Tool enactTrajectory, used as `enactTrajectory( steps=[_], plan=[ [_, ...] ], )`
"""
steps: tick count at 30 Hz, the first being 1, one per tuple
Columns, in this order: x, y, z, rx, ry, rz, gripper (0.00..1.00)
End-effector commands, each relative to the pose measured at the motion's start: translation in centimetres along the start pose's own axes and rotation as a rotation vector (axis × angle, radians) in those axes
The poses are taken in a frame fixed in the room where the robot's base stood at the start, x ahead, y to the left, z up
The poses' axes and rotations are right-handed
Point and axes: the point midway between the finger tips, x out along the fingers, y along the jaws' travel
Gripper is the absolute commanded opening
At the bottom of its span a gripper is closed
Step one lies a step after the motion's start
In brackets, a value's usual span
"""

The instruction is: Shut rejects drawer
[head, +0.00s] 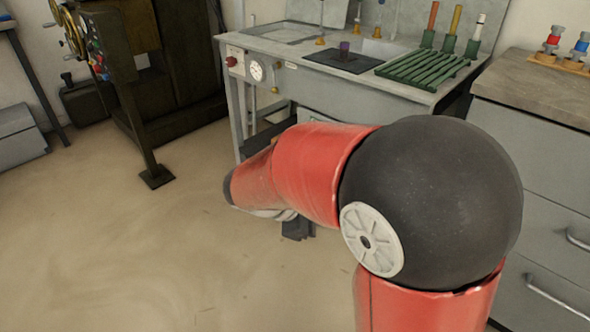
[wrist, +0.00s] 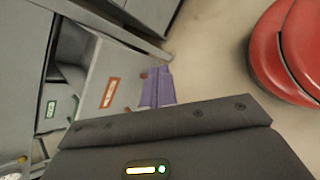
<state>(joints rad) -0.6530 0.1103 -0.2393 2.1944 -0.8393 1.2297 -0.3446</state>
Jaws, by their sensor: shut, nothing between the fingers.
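In the wrist view, a light grey drawer front with a red label (wrist: 109,92) is beside my gripper; the label's text is too small to read. It seems to stand out from the neighbouring front with a green label (wrist: 51,107), but I cannot tell how far. My gripper (wrist: 157,86) has its purple fingers together and empty, close to the red-labelled front; contact is unclear. In the head view my red arm hides the red-labelled drawer and the fingertips.
A grey workbench (head: 300,60) carries a green slotted rack (head: 424,68) and a dark pad (head: 345,61). A grey drawer cabinet (head: 545,200) stands at right. A dark machine (head: 150,60) stands at left. The floor (head: 130,250) in front is clear.

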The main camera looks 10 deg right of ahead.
Motion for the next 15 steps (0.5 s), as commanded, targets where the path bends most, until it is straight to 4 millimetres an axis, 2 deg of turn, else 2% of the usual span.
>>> enactTrajectory(
  steps=[1, 3, 9, 12, 15],
  plan=[
    [-0.6, 1.1, -1.8, -0.115, -0.078, 0.074, 0.00],
    [-1.5, 2.6, -4.0, -0.254, -0.185, 0.180, 0.00],
    [-5.4, 5.2, -10.3, -0.549, -0.456, 0.463, 0.00],
    [-7.0, 5.7, -12.4, -0.625, -0.542, 0.554, 0.00],
    [-7.9, 5.8, -13.5, -0.663, -0.589, 0.605, 0.00]
  ],
)
